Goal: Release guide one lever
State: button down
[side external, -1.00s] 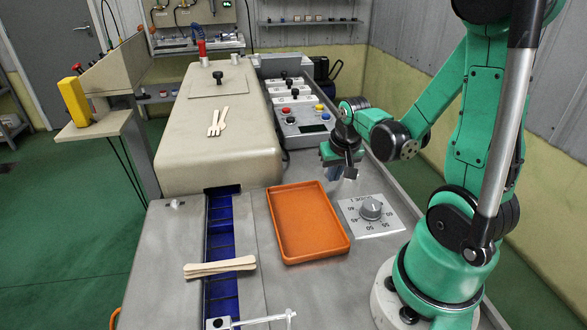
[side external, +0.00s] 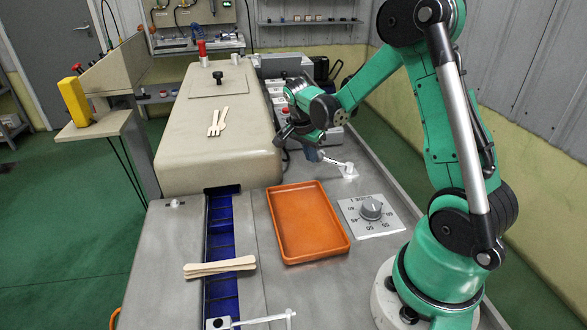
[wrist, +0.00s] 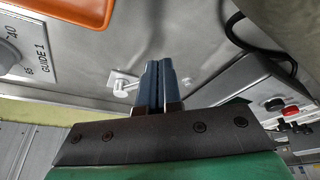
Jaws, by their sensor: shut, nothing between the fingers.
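A small pale lever (side external: 346,169) stands on the metal table behind the knob plate, its arm reaching left toward my gripper. In the wrist view the lever (wrist: 122,84) lies just left of my finger tips. My gripper (side external: 312,154) is low over the table at the lever arm's left end. Its two blue-grey fingers (wrist: 158,64) are pressed together with nothing between them. The fingers hide the arm's far end, so I cannot tell whether they touch it. The GUIDE 1 knob (side external: 371,209) sits on a white scale plate in front of the lever.
An empty orange tray (side external: 346,240) lies left of the knob. The button panel (wrist: 282,106) stands behind my gripper. The beige machine cover (side external: 215,165) is on the left, with wooden sticks (side external: 220,266) across the blue conveyor. Another pale lever (side external: 285,318) is at the front edge.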

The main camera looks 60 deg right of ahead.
jog(key=shift+w+d+m+g, duration=0.3)
jog(key=shift+w+d+m, duration=0.15)
jog(key=shift+d+m, duration=0.3)
jog(key=shift+s+a, duration=0.1)
jog(key=shift+a, duration=0.1)
jog(key=shift+s, duration=0.1)
jog(key=shift+s+d, duration=0.25)
jog(key=shift+s, duration=0.4)
jog(key=a, duration=0.1)
jog(key=w+a+r, duration=0.1)
jog(key=w+a, duration=0.1)
jog(key=a, duration=0.1)
jog(key=shift+r, duration=0.35)
jog(key=v, duration=0.9)
jog(key=shift+d, duration=0.2)
jog(key=shift+w, duration=0.1)
